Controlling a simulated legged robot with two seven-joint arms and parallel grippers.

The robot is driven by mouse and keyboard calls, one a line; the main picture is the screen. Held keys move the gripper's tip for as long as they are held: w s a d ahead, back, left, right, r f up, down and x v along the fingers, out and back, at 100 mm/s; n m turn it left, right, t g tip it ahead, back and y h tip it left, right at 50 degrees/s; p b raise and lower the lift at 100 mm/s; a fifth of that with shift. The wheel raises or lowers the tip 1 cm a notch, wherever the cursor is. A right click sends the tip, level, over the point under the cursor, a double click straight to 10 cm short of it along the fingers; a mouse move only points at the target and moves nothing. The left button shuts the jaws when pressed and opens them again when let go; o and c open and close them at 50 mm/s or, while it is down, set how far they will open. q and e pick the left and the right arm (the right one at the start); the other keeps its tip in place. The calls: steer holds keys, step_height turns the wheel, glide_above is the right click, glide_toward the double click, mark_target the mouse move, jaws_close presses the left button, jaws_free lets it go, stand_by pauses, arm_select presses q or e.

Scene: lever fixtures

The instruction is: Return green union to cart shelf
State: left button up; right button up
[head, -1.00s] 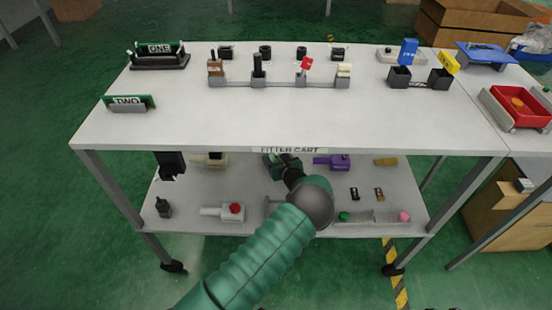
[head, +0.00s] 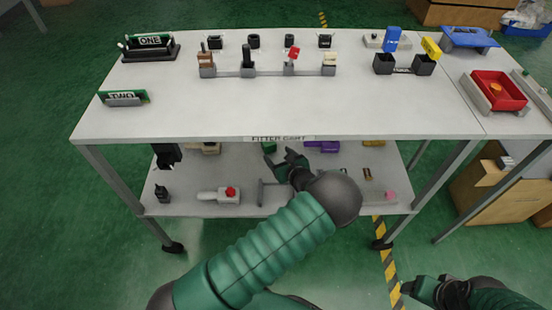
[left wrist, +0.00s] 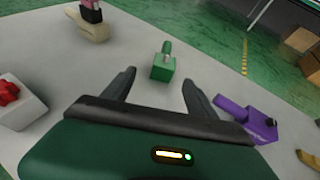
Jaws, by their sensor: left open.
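The green union (left wrist: 163,68), a green block with a grey-green stem, stands upright on the cart's lower shelf (left wrist: 105,52). In the head view, a little of the union (head: 269,147) shows below the tabletop edge, beyond my fingers. My left gripper (head: 281,158) is open and empty under the tabletop, on the near side of the union. In the left wrist view the union stands beyond and between the fingertips (left wrist: 158,78), apart from them. My right gripper (head: 414,288) is at the lower right, away from the cart; its jaw state is unclear.
The tabletop (head: 180,112) overhangs the shelf. A red tray (head: 499,90) sits on the adjoining table.

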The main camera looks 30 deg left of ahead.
arm_select(q)
steer(key=s+r+n+g+h, duration=0.1)
steer(key=s+n+g, duration=0.1)
steer(key=s+n, duration=0.2)
steer(key=s+d+r+n+g+h, duration=0.1)
steer(key=s+n+g+h, duration=0.1)
steer(key=s+n, duration=0.2)
steer(key=s+r+n+g+h, duration=0.1)
steer(key=s+n+g, duration=0.1)
steer(key=s+n, duration=0.2)
steer(key=shift+s+d+r+n+h, duration=0.1)
steer(key=shift+s+d+n+h, duration=0.1)
steer(key=shift+s, duration=0.65)
steer(key=shift+s+d+n+h, duration=0.1)
steer(key=shift+s+d+n, duration=0.1)
steer(key=shift+s, duration=0.6)
steer(key=s+d+r+n+t+h, duration=0.1)
steer(key=s+d+r+n+h, duration=0.5)
steer(key=s+d+n, duration=0.4)
steer(key=shift+s+d+r+n, duration=0.25)
steer(key=shift+d+r+n, duration=0.55)
steer(key=shift+r, duration=0.1)
